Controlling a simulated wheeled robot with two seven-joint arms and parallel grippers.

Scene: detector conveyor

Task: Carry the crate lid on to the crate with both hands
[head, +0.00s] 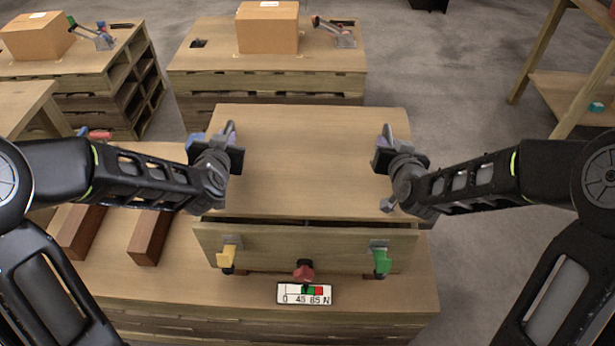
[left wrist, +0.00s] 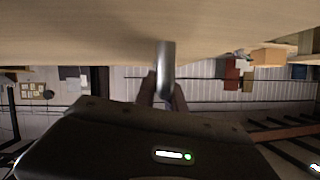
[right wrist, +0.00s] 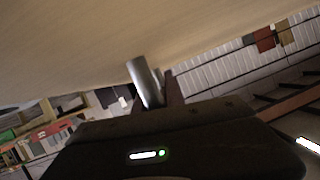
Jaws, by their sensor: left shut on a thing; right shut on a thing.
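The crate lid (head: 310,165) is a flat, pale wooden board, roughly level, above the crate (head: 305,262). A dark gap shows between the lid's front edge and the crate's front wall; whether they touch elsewhere is hidden. My left gripper (head: 230,143) is shut on the lid's left handle, a grey metal bar also in the left wrist view (left wrist: 167,68). My right gripper (head: 384,147) is shut on the lid's right handle, a similar bar in the right wrist view (right wrist: 146,82). The crate's inside is hidden under the lid.
The crate front carries a yellow latch (head: 228,256), a red knob (head: 303,271) and a green latch (head: 381,260). A gauge label (head: 305,293) lies below. Two brown blocks (head: 150,237) lie left on the pallet table (head: 180,285). Cardboard boxes (head: 267,28) stand on tables behind.

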